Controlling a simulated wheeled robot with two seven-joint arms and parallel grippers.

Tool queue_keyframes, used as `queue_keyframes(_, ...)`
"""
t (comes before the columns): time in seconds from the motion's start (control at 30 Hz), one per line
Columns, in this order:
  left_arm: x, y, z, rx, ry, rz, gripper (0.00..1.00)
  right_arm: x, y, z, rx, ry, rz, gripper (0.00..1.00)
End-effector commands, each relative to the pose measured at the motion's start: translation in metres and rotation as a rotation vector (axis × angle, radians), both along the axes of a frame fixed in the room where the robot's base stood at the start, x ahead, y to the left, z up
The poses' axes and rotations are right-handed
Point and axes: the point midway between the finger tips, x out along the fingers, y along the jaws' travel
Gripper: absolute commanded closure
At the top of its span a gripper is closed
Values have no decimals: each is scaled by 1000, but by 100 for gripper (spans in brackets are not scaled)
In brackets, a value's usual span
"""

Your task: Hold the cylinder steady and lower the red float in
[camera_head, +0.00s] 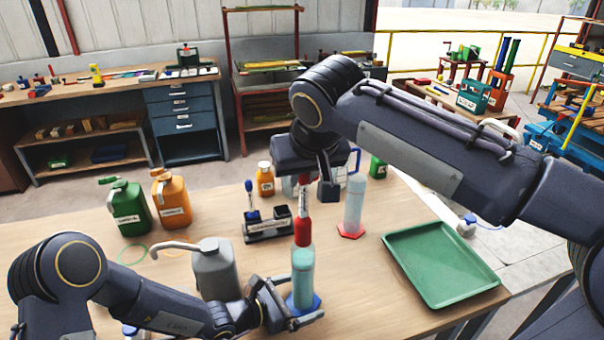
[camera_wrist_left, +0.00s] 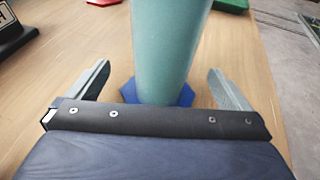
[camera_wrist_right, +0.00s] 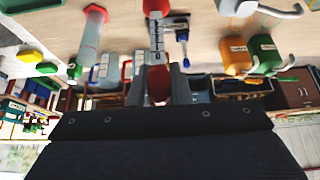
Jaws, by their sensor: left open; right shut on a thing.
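The red float (camera_head: 302,230) hangs upright from my right gripper (camera_head: 308,188), which is shut on its upper part. Its marked stem (camera_wrist_right: 157,40) and lower red bulb show in the right wrist view. The teal cylinder (camera_head: 303,275) stands upright on its blue base (camera_wrist_left: 184,95) at the table's front. The float's lower end overlaps the cylinder's top in the head view; I cannot tell whether it is inside the mouth. My left gripper (camera_head: 293,300) is open, low around the cylinder, with a finger on each side and visible gaps in the left wrist view.
A grey jug (camera_head: 215,272) stands close left of the cylinder. A pale cylinder with a red base (camera_head: 351,231) stands behind right. A black rack (camera_head: 268,229), green jug (camera_head: 128,207) and orange jug (camera_head: 172,200) stand behind. A green tray (camera_head: 440,262) lies at right.

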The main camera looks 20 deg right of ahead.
Motion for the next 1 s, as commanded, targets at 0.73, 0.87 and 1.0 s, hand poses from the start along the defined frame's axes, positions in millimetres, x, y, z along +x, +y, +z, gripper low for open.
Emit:
queue_keyframes(0.73, 0, 0, 0, 0, -1, 0, 67, 0, 0, 0, 0, 0, 0, 100)
queue_keyframes(0.87, 0, 0, 0, 0, -1, 0, 67, 0, 0, 0, 0, 0, 0, 100)
queue_keyframes(1.0, 0, 0, 0, 0, -1, 0, 67, 0, 0, 0, 0, 0, 0, 100)
